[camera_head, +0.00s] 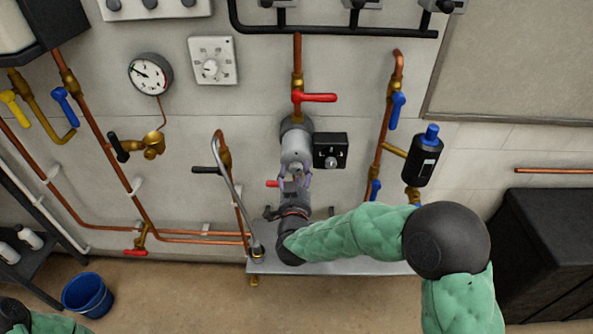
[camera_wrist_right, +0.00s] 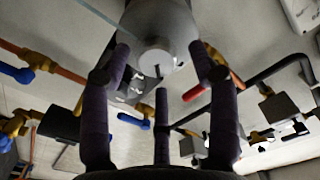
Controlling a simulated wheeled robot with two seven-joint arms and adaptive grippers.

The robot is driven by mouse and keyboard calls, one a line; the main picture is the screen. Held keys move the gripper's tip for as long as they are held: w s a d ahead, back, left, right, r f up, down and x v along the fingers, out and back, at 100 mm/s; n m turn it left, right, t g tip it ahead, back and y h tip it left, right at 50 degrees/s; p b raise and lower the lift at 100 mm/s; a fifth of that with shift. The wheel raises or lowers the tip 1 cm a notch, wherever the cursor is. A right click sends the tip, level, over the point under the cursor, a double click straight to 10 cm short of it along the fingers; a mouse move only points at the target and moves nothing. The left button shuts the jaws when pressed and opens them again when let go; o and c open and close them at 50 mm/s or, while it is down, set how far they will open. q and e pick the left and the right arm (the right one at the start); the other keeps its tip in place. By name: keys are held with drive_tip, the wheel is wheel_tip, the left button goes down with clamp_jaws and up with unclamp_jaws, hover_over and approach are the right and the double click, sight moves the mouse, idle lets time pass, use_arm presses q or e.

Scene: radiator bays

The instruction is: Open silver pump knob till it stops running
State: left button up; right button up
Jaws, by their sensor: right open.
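The silver pump (camera_head: 296,148) is mounted on the wall in the middle of the head view, below a red-handled valve. In the right wrist view its silver body (camera_wrist_right: 160,22) fills the top centre, with a pale round end piece (camera_wrist_right: 157,58) facing me. My right gripper (camera_head: 296,179) is just below and in front of the pump. Its fingers are spread and empty, and in the wrist view they stand on both sides of the round end piece. I cannot tell whether they touch it. My left gripper is out of view; only part of my left arm shows at the bottom left corner.
A black box with a knob (camera_head: 330,151) sits right of the pump. A metal shelf (camera_head: 345,268) runs below. A blue bucket (camera_head: 87,295) stands on the floor.

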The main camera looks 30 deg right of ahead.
drive_tip(key=v, duration=1)
drive_tip(key=shift+s, duration=0.15)
drive_tip(key=w+a+f+n+g+y, duration=0.1)
drive_tip(key=a+f+n+g+y, duration=0.3)
drive_tip(key=f, duration=0.7)
drive_tip(key=w+a+f+n+g+y, duration=0.1)
drive_tip(key=a+f+y, duration=0.4)
drive_tip(key=f, duration=0.5)
drive_tip(key=s+a+f+n+g+y, duration=0.1)
drive_tip(key=s+a+f+g, duration=0.3)
drive_tip(key=s+f, duration=0.4)
drive_tip(key=s+a+f+n+g+y, duration=0.1)
drive_tip(key=s+a+f+g+y, duration=0.2)
drive_tip(key=s+f, duration=0.5)
wheel_tip(320, 180, down, 3)
drive_tip(key=a+g+p, duration=0.1)
drive_tip(key=g, duration=0.1)
drive_tip(key=shift+s+r+n+g+y, duration=0.2)
drive_tip(key=shift+s+n+g+y, duration=0.1)
drive_tip(key=shift+s+g, duration=0.1)
